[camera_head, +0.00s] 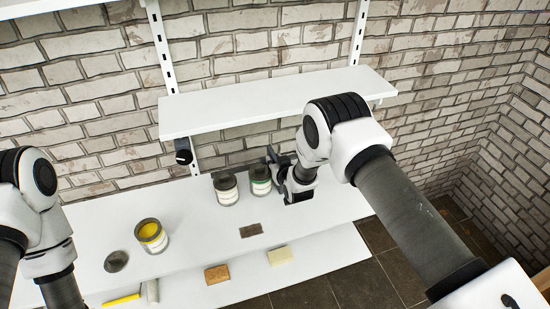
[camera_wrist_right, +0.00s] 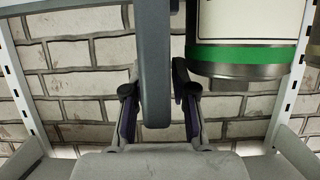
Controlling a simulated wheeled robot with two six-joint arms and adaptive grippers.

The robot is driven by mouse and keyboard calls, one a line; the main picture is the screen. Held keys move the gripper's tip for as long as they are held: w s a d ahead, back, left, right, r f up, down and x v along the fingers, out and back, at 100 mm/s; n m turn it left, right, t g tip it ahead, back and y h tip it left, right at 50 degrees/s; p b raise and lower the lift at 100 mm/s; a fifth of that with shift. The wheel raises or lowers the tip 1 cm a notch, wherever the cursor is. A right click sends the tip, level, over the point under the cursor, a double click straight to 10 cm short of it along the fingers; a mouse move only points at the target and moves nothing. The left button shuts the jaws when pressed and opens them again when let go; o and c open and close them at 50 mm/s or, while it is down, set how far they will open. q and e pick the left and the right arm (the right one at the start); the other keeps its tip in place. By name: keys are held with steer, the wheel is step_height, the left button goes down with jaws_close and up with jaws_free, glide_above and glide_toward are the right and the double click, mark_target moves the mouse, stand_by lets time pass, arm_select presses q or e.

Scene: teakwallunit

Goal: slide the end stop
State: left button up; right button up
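My right gripper (camera_head: 280,172) is at the right of the green-banded can (camera_head: 260,180), on the lower shelf (camera_head: 330,215). In the right wrist view a grey upright slab, which looks like the end stop (camera_wrist_right: 153,60), stands between the two fingers of the right gripper (camera_wrist_right: 158,105). The fingers look spread, with a narrow gap at the slab's right side. The green-banded can (camera_wrist_right: 248,40) is close at the right of that slab. In the head view the gripper largely hides the end stop. My left arm shows at the left edge, its gripper out of sight.
A second can (camera_head: 226,188) stands left of the green-banded one. A yellow-topped can (camera_head: 151,236) stands farther left. The upper shelf (camera_head: 270,100) overhangs behind. A brown block (camera_head: 216,274) and a cream block (camera_head: 280,255) lie near the front. Brick wall behind.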

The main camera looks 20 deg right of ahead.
steer(key=shift+w, duration=0.2)
steer(key=shift+s+r, duration=0.1)
steer(key=shift+s, duration=0.1)
jaws_close()
arm_select(q)
steer(key=shift+s+r, duration=0.1)
steer(key=shift+s, duration=0.1)
arm_select(e)
steer(key=shift+d, duration=0.2)
